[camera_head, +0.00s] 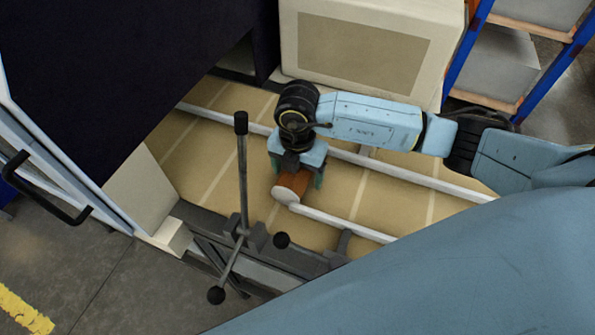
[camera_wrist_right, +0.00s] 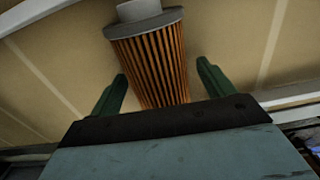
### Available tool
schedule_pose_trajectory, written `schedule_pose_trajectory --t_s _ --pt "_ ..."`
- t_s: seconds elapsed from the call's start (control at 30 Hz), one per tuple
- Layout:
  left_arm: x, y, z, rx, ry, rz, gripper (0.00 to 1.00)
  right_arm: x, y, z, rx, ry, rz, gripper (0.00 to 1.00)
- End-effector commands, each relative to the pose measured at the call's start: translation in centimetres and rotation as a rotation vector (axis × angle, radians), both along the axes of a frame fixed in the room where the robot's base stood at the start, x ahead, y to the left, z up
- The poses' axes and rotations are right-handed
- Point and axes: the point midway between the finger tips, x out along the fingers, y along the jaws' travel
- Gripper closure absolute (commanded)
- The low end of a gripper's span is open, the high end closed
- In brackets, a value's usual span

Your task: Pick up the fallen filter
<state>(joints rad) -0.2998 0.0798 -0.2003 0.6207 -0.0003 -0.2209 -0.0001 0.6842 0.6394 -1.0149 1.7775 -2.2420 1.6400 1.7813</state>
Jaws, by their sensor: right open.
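The fallen filter (camera_head: 292,186) is an orange pleated cartridge with a pale end cap. It lies on its side on the tan floor of the machine bay, by a white rail. In the right wrist view the filter (camera_wrist_right: 155,60) shows its pleats and grey cap with a short neck. My right gripper (camera_head: 298,180) is over the filter, jaws pointing down. In the right wrist view its two green fingers (camera_wrist_right: 160,85) stand apart, one on each side of the filter's near part, with gaps visible. The filter's near end is hidden behind the gripper body. My left gripper is not in view.
White rails (camera_head: 345,224) run across the tan floor (camera_head: 215,150). A lever with black knobs (camera_head: 242,165) stands at the bay's front edge, left of my gripper. A beige cabinet (camera_head: 365,50) is behind my arm, and a dark panel (camera_head: 110,70) is at the upper left.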

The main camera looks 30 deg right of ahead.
Motion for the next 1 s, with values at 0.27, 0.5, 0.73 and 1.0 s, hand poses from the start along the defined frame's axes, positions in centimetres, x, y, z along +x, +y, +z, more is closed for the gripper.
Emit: schedule_pose_trajectory --t_s 0.27,0.5,0.73,1.0 --pt "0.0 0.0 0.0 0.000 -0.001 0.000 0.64 0.0 0.0 0.0 0.000 0.000 0.000 0.32" --pt "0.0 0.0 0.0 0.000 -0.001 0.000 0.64 0.0 0.0 0.0 -0.001 -0.001 -0.001 0.63" --pt "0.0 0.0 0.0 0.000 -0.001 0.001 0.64 0.0 0.0 0.1 0.000 -0.001 -0.001 0.69" --pt "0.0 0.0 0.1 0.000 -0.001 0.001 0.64 0.1 0.0 3.2 0.001 -0.006 0.000 0.69"
